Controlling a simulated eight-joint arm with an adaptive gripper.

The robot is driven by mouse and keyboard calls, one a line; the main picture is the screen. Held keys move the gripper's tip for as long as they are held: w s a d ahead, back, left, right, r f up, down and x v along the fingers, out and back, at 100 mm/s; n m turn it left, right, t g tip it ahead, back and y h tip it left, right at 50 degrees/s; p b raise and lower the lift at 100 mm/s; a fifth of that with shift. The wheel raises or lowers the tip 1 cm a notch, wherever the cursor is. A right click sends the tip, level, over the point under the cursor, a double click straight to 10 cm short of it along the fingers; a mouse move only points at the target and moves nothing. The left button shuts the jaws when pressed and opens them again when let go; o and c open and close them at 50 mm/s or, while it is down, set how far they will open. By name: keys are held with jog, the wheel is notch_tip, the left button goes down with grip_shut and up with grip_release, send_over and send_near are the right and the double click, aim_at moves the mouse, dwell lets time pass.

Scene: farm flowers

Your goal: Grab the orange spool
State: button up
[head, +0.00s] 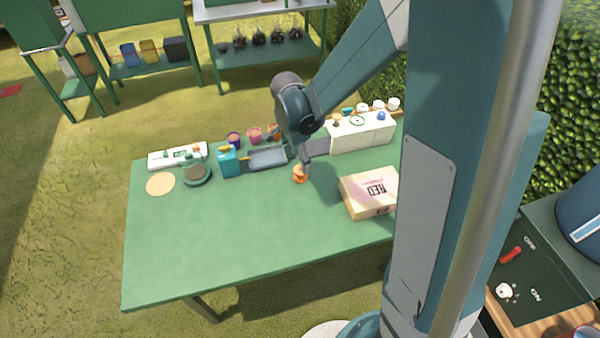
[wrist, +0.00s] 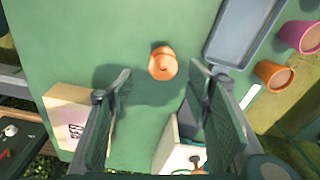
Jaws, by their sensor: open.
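The orange spool (head: 300,174) stands on the green table in the head view, left of the cardboard box. It also shows in the wrist view (wrist: 162,64), near the top middle, between the lines of the two fingers and beyond their tips. My gripper (head: 305,168) is just above and beside the spool in the head view. In the wrist view my gripper (wrist: 160,82) has its two fingers wide apart, with nothing between them but the table and the spool ahead. I cannot tell whether a finger touches the spool.
A cardboard box (head: 366,204) sits to the right. A grey tray (head: 268,157) lies behind the spool, with small pots (head: 254,135) beyond it. A white box (head: 362,133) stands at the back right. The green table (head: 215,245) is clear at front left.

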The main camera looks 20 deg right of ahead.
aim_at(300, 170)
jog(key=shift+w+f, duration=0.15)
jog(key=shift+f, duration=0.3)
jog(key=shift+d+f, duration=0.1)
jog(key=shift+f, duration=1.2)
jog(key=shift+w+d+f+b, duration=0.1)
jog(key=shift+f+b, duration=0.15)
jog(key=shift+f, duration=0.6)
jog(key=shift+w+d+f+b, duration=0.15)
jog(key=shift+f+b, duration=0.15)
jog(key=shift+f, duration=0.6)
jog(key=shift+w+d+f+b, duration=0.1)
jog(key=shift+f+b, duration=0.15)
jog(key=shift+f, duration=0.6)
jog(key=c, duration=0.9)
